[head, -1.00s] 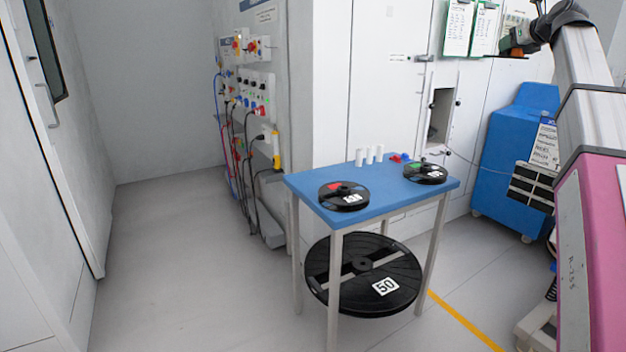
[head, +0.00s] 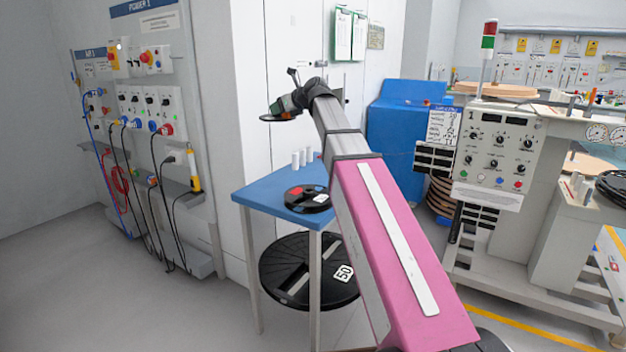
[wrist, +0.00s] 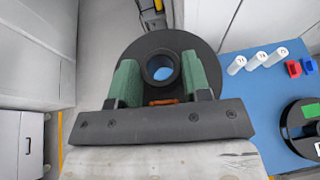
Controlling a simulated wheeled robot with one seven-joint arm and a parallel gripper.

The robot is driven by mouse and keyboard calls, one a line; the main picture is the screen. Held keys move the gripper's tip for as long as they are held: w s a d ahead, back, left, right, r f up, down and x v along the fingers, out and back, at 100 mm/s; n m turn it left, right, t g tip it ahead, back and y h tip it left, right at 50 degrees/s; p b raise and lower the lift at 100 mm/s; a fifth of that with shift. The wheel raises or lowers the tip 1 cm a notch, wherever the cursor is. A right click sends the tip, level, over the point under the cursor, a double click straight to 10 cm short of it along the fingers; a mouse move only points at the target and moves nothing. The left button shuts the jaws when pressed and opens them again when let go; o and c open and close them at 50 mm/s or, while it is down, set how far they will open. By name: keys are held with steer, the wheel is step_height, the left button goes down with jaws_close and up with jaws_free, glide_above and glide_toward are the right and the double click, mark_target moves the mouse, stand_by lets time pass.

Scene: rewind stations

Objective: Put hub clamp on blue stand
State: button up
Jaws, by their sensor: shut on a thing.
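The hub clamp appears to be the black round flanged piece with a central ring in my gripper (wrist: 163,80). In the wrist view the flange of the hub clamp (wrist: 155,45) shows beyond the green fingers, which are shut on its raised ring. In the head view my gripper (head: 288,106) holds the dark disc (head: 279,117) up in the air, above and behind the blue stand. The blue stand (head: 262,191) is a small blue-topped table, partly hidden by my arm. Its top (wrist: 235,95) shows below and right in the wrist view; blue also shows through the ring.
A large black reel (head: 300,270) sits below. A power panel with cables (head: 150,100) is left; a machine (head: 500,160) right.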

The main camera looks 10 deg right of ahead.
steer(key=s+a+f+n+g+y, duration=0.15)
steer(key=s+f, duration=0.25)
steer(key=f, duration=0.4)
steer(key=s+a+f+t, duration=0.1)
steer(key=s+a+f, duration=0.25)
steer(key=f, duration=0.45)
steer(key=shift+g, duration=0.25)
steer(key=w+f, duration=0.2)
steer(key=w, duration=0.1)
steer(key=w+f, duration=0.3)
steer(key=w, duration=0.1)
steer(key=w+d+f, duration=0.1)
steer(key=w+f, duration=0.1)
steer(key=w, duration=0.2)
steer(key=shift+w+f, duration=0.2)
steer(key=shift+f, duration=2.15)
steer(key=shift+f, duration=0.1)
steer(key=o, duration=1.1)
